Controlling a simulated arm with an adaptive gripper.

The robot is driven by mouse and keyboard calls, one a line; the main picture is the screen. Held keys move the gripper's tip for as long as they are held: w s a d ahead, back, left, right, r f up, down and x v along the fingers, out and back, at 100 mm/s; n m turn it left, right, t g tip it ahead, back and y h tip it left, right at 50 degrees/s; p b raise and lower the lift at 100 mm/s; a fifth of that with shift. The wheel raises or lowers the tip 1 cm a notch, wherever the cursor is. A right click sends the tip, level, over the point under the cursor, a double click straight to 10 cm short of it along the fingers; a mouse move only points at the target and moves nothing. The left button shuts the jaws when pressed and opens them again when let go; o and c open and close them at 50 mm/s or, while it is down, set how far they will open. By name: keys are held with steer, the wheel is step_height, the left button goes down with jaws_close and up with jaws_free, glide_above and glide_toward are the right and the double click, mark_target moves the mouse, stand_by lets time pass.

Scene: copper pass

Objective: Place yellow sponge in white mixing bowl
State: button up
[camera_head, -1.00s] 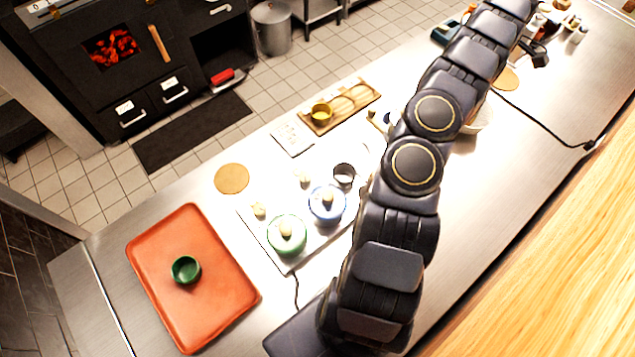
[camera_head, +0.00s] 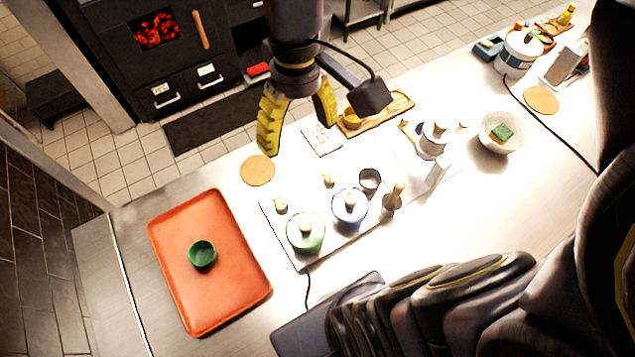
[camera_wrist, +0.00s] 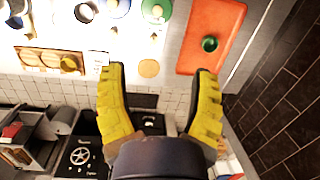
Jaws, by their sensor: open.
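The white mixing bowl (camera_head: 490,139) stands upright on the right part of the steel counter in the head view. Inside it lies a small block with a dark green top, the sponge (camera_head: 502,132); its yellow side is hard to make out. My gripper (camera_head: 298,136) is open and empty, its yellow fingers hanging high to the left of the bowl. In the wrist view, my gripper (camera_wrist: 160,70) shows nothing between its spread fingers. The bowl and sponge do not show in the wrist view.
An orange tray (camera_head: 168,255) with a green cup (camera_head: 202,253) lies at the left. Green (camera_head: 305,233) and blue (camera_head: 350,207) lidded pots stand mid-counter. A wooden tray (camera_head: 400,103) is at the back. A white cooker (camera_head: 519,55) stands beyond the bowl.

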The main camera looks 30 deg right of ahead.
steer(key=s+a+f+m, duration=0.1)
steer(key=s+a+f, duration=0.1)
steer(key=s, duration=0.8)
steer(key=shift+s+a+f+h, duration=0.15)
steer(key=shift+a+f+h, duration=0.1)
steer(key=shift+a+h, duration=0.2)
